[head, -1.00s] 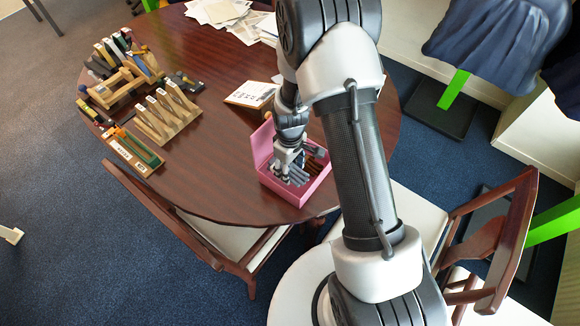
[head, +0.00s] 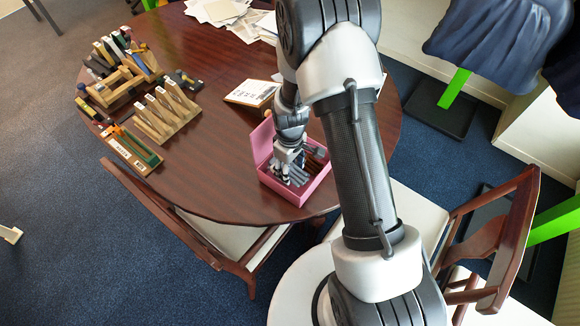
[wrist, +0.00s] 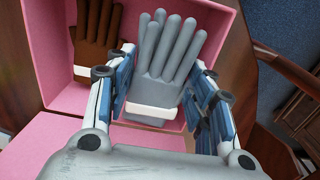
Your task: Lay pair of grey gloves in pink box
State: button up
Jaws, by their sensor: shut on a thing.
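The pink box (head: 280,194) stands open near the front edge of the round table, and its pink side also shows in the wrist view (wrist: 65,145). My gripper (wrist: 163,88) is shut on a pair of grey gloves with white cuffs (wrist: 172,52), held by the cuff end between the fingers. The gloves are inside the box outline, low over its floor or touching it; I cannot tell which. In the head view my gripper (head: 286,168) points down into the box. A brown pair of gloves (wrist: 97,38) lies in the box beside the grey pair.
Wooden racks with tools (head: 165,115) and a small tray (head: 132,150) stand on the table's left side. A framed card (head: 250,93) lies behind the box, and papers (head: 222,12) lie at the far edge. Chairs (head: 215,235) stand close around the table.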

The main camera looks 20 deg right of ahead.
jog(key=shift+f+b, duration=0.35)
dwell(0.8)
dwell(0.4)
jog(key=o, duration=1.2)
jog(key=shift+c, duration=0.2)
jog(key=o, duration=0.4)
jog(key=shift+c, duration=0.2)
jog(key=shift+r, duration=0.1)
jog(key=shift+r+p, duration=1.75)
jog(key=shift+r, duration=0.7)
